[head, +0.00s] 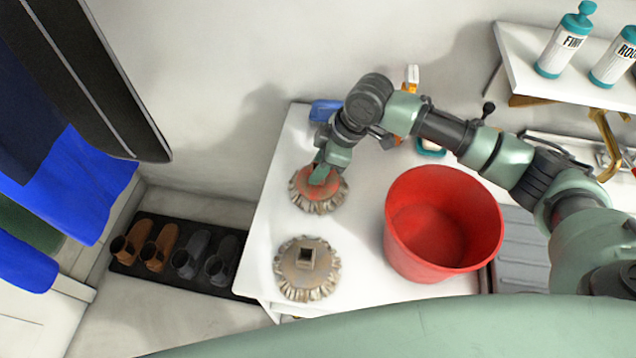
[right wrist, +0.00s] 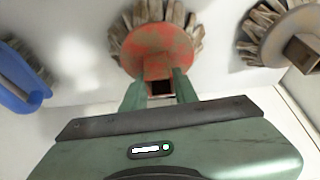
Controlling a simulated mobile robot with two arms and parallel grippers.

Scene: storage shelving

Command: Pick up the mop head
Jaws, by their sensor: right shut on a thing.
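A round mop head with a red top (head: 328,196) and a ragged grey-brown fringe lies on the white table, towards its back left. My right gripper (head: 322,174) reaches down over it and is shut on it. In the right wrist view the two green fingers (right wrist: 159,88) stand on either side of the square socket of the red mop head (right wrist: 160,50). A second, brown-grey mop head (head: 307,266) with a square socket lies apart, nearer the front of the table; it also shows in the right wrist view (right wrist: 290,38). My left gripper is not in view.
A red bucket (head: 443,222) stands on the white table (head: 362,262) to the right. A blue brush (head: 325,110) lies at the back, near bottles partly behind my arm. A shelf (head: 520,50) holds white bottles (head: 565,44). Shoes (head: 158,248) sit on a floor mat.

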